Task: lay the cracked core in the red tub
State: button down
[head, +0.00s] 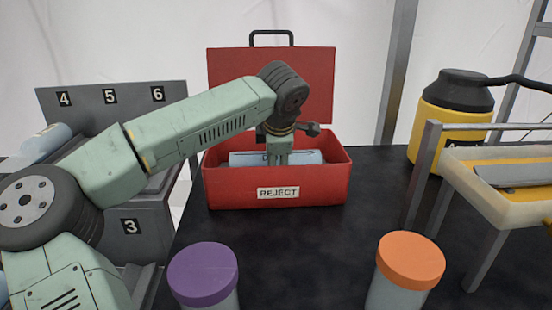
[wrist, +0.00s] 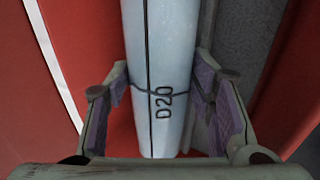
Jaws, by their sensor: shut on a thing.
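The red tub (head: 325,188) is an open red box with a raised lid and a REJECT label, on the black table in the head view. The pale blue core (head: 242,158) lies level along the tub, inside its walls. In the wrist view the core (wrist: 160,50) bears the mark D20, a long dark line and a jagged dark crack across it. My gripper (head: 277,157) reaches down into the tub and is shut on the core, with its purple pads on either side. The front wall hides the core's underside, so I cannot tell whether it touches the floor.
A purple-capped jar (head: 203,275) and an orange-capped jar (head: 410,262) stand in front. A grey numbered rack (head: 130,225) is at left. A yellow canister (head: 452,110) and a metal stand with a pale tray (head: 500,195) are at right. The table between the tub and jars is clear.

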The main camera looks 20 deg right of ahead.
jog(key=c, duration=0.7)
grip_release()
jog(key=shift+f, duration=0.1)
notch_tip(320, 180, up, 10)
jog(key=shift+r, duration=0.1)
dwell(0.4)
